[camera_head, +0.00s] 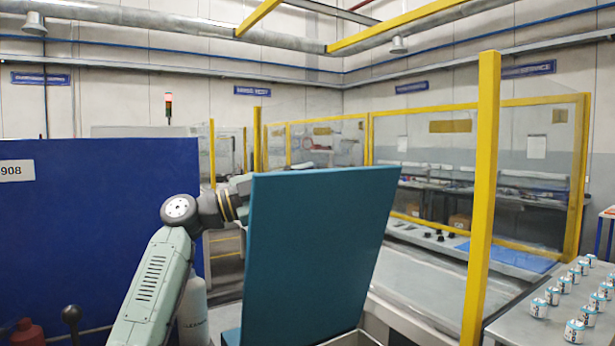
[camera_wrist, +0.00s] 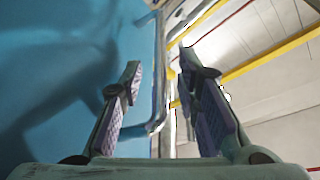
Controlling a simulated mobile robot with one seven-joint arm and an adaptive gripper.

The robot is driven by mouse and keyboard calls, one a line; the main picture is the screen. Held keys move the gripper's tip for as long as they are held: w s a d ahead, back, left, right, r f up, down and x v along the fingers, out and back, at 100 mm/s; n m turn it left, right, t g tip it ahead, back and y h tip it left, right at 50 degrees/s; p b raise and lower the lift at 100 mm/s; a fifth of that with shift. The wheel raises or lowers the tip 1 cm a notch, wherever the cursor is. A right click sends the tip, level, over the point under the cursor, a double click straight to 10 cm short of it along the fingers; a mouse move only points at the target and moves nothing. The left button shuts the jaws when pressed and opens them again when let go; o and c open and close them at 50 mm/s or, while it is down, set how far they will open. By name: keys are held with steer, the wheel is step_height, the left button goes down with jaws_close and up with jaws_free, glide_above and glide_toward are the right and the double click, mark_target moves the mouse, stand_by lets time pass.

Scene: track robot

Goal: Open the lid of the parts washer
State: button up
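The parts washer's teal lid (camera_head: 315,255) stands raised, close to upright and slightly tilted, in the head view. Its blue face (camera_wrist: 60,80) fills the left of the wrist view. A bar-like handle (camera_wrist: 161,70) runs along that face, bent towards the lid near its ends. My gripper (camera_wrist: 163,80) is open, with one finger on each side of the bar in the picture. Both fingers look apart from it, but I cannot tell the depth. In the head view my gripper is hidden behind the lid. The washer's tub is mostly hidden below.
A yellow post (camera_head: 481,200) stands right of the lid. A table (camera_head: 510,330) with several small cans is at the lower right. A blue panel (camera_head: 100,225) stands behind my arm at left. A grey cylinder (camera_head: 193,315) is beside my arm.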

steer(key=shift+w+d+r, duration=0.1)
steer(key=shift+w+d, duration=0.05)
steer(key=shift+d, duration=0.25)
steer(key=shift+c, duration=0.2)
jaws_close()
stand_by(0.5)
